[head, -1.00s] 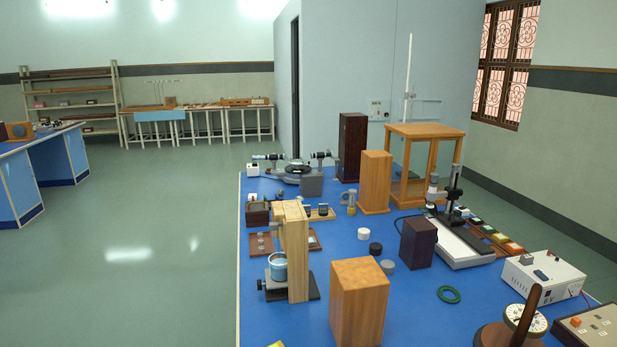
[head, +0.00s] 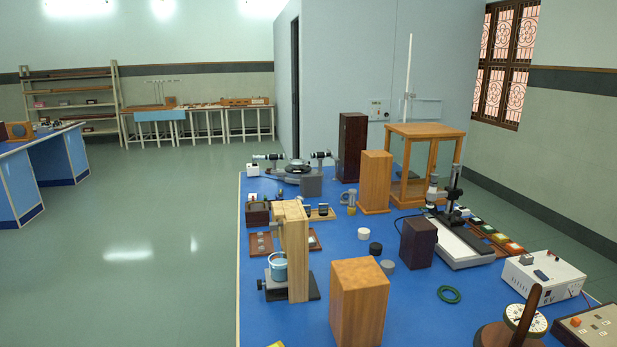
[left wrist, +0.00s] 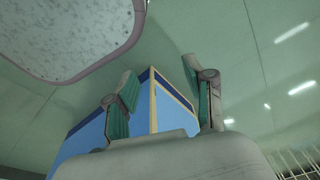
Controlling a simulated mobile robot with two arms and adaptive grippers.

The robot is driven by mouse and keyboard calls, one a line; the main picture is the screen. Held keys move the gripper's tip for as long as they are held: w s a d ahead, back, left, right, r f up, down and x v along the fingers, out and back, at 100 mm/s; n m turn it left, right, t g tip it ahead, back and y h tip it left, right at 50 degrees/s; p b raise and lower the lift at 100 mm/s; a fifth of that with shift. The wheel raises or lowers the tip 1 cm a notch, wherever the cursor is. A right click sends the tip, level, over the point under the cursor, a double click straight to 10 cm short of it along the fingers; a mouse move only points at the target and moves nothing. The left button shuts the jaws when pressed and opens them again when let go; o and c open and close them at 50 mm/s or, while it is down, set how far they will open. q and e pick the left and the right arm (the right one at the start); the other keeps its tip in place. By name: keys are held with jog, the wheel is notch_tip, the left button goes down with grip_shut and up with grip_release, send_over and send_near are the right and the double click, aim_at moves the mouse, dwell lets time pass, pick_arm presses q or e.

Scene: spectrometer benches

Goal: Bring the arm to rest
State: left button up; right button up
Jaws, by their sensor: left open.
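My left gripper (left wrist: 160,97) shows in the left wrist view with its two green-padded fingers apart. It is open, with nothing between the fingers. Beyond the fingers are the corner and blue side panels of a bench (left wrist: 145,125), with green floor around it. Neither of my arms shows in the head view. My right gripper is not in either view.
In the head view a blue-topped bench (head: 285,325) holds a spectrometer (head: 298,172), wooden blocks (head: 358,300), a glass-sided wooden case (head: 424,165) and a white meter box (head: 543,278). Another blue bench (head: 28,185) stands at the left. The floor (head: 140,260) between is clear.

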pick_arm(q)
jog(key=s+a+f, duration=0.2)
jog(key=s+f, duration=0.4)
jog(key=s, duration=0.3)
jog(key=shift+s+g, duration=0.35)
jog(key=shift+g, duration=0.05)
